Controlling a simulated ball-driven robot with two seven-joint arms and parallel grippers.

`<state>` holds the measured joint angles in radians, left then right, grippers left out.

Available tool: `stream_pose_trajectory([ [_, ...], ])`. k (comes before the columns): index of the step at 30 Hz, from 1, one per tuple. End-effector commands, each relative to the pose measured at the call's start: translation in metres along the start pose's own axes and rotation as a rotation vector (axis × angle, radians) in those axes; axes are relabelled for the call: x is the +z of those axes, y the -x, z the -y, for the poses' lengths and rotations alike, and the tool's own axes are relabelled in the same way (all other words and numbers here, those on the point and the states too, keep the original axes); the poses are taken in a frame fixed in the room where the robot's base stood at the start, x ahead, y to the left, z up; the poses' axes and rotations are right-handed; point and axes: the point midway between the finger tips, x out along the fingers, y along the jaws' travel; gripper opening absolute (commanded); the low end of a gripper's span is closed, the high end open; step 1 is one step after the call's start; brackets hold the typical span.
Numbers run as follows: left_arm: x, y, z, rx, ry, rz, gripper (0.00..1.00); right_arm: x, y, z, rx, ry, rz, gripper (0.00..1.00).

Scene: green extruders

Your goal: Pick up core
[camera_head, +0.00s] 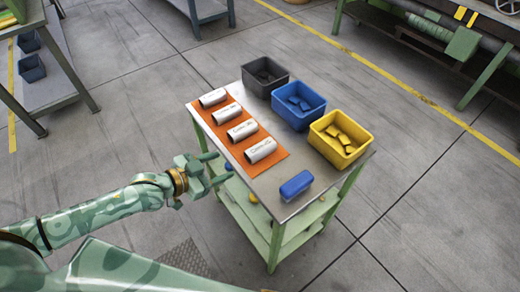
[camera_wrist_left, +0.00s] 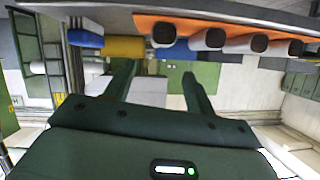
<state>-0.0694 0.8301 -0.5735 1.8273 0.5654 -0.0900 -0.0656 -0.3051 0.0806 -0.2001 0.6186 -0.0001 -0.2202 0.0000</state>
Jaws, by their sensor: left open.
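Several white cylinder cores with dark open ends lie side by side on an orange mat (camera_head: 228,118) on the small table. The nearest core (camera_head: 261,150) is at the mat's front end, and the farthest core (camera_head: 213,98) is at the back left. My left gripper (camera_head: 222,167) is open and empty, beside the table's left edge and apart from the cores. In the left wrist view its two fingers (camera_wrist_left: 159,72) are spread, with nothing between them. There, the dark core ends show above and to the right, one of them a core (camera_wrist_left: 210,38) under the orange strip.
The table (camera_head: 325,183) also carries a grey bin (camera_head: 283,88), a blue bin (camera_head: 310,120) and a yellow bin (camera_head: 350,163) with blocks inside, plus a loose blue block (camera_head: 296,184). A lower shelf (camera_head: 240,205) lies below. Floor around the table is clear.

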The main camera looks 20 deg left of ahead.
Motion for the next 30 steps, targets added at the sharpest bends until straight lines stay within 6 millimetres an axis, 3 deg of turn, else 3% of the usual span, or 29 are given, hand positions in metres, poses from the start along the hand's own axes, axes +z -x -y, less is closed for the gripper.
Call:
stream_pose_trajectory([
  [10, 0.002, -0.083, 0.000, -0.001, 0.000, -0.002, 0.55, 0.003, -0.024, -0.001, 0.001, 0.000, 0.007, 0.36],
  [17, 0.002, -0.104, 0.001, -0.001, 0.000, -0.001, 0.55, 0.004, -0.029, -0.001, 0.000, 0.000, 0.008, 0.36],
  [24, 0.006, -0.142, 0.003, -0.001, 0.000, -0.001, 0.55, 0.007, -0.045, 0.003, -0.005, -0.001, 0.014, 0.36],
  [30, 0.004, -0.153, 0.003, -0.001, 0.000, 0.001, 0.55, 0.007, -0.047, 0.005, -0.008, -0.001, 0.014, 0.36],
])
